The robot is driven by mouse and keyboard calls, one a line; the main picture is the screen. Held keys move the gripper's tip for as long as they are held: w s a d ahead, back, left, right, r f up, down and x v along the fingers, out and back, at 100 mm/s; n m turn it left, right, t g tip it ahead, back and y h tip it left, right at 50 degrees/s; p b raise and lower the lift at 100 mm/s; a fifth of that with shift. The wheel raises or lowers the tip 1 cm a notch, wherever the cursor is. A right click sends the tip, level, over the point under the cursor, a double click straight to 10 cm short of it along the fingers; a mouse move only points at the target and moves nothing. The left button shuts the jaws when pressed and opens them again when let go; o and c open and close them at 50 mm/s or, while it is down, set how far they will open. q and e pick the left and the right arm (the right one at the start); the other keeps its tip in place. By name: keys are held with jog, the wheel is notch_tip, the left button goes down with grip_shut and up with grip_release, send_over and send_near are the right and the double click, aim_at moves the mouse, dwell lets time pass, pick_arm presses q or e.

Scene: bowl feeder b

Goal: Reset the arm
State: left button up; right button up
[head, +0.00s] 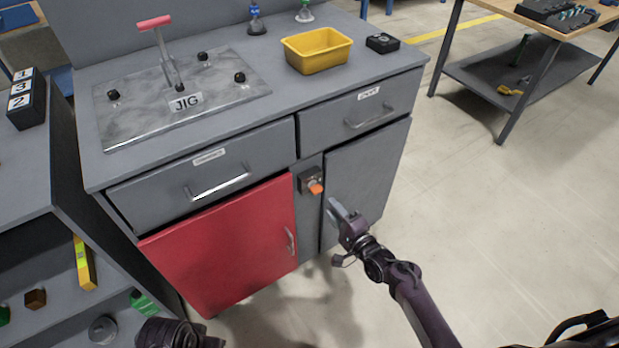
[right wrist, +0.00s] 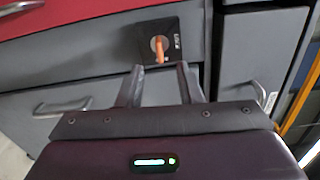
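My right gripper (head: 340,211) is in front of the grey workbench, just below and to the right of a black switch box (head: 305,176) with an orange knob (head: 315,188). In the right wrist view its two fingers (right wrist: 158,84) are apart with nothing between them. The orange knob (right wrist: 160,50) shows just beyond the fingertips, with a gap in the picture. My left gripper is not seen; only a dark part, perhaps of my left arm, shows at the bottom edge of the head view.
The workbench has a red door (head: 225,245), a grey door (head: 367,180) and two drawers with handles. On top are a jig plate (head: 140,118) with a red-handled lever (head: 160,50), a yellow bin (head: 317,50) and a black box (head: 382,42). Open floor (head: 500,220) lies to the right.

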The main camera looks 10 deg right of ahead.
dwell(0.4)
